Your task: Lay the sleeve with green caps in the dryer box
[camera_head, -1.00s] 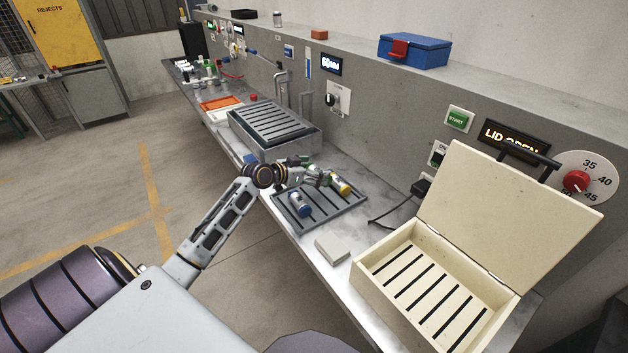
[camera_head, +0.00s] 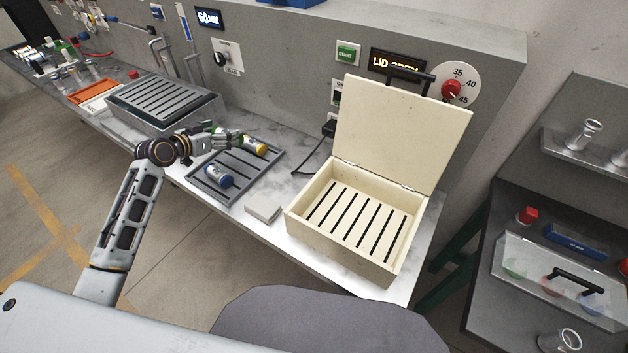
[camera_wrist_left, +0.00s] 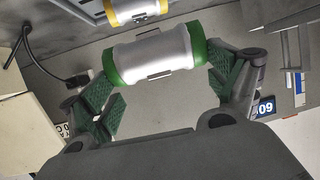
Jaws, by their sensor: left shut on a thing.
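My left gripper (camera_head: 226,138) is above the far side of a grey slotted tray (camera_head: 240,184). It is shut on the sleeve with green caps, which shows clearly in the left wrist view (camera_wrist_left: 155,56) as a white tube between the fingers (camera_wrist_left: 165,80). In the head view the gripper mostly hides this sleeve. The dryer box (camera_head: 300,228) is cream, with its lid (camera_head: 400,130) raised and a slotted, empty floor. It stands to the right of the tray. My right gripper is out of view.
A blue-capped sleeve (camera_head: 217,176) and a yellow-capped sleeve (camera_head: 253,146) lie on the tray. A pale block (camera_head: 263,208) sits between tray and box. A black cable (camera_head: 312,157) runs behind. A grey slotted bath (camera_head: 165,104) stands left. The LID OPEN display (camera_head: 397,64) is lit.

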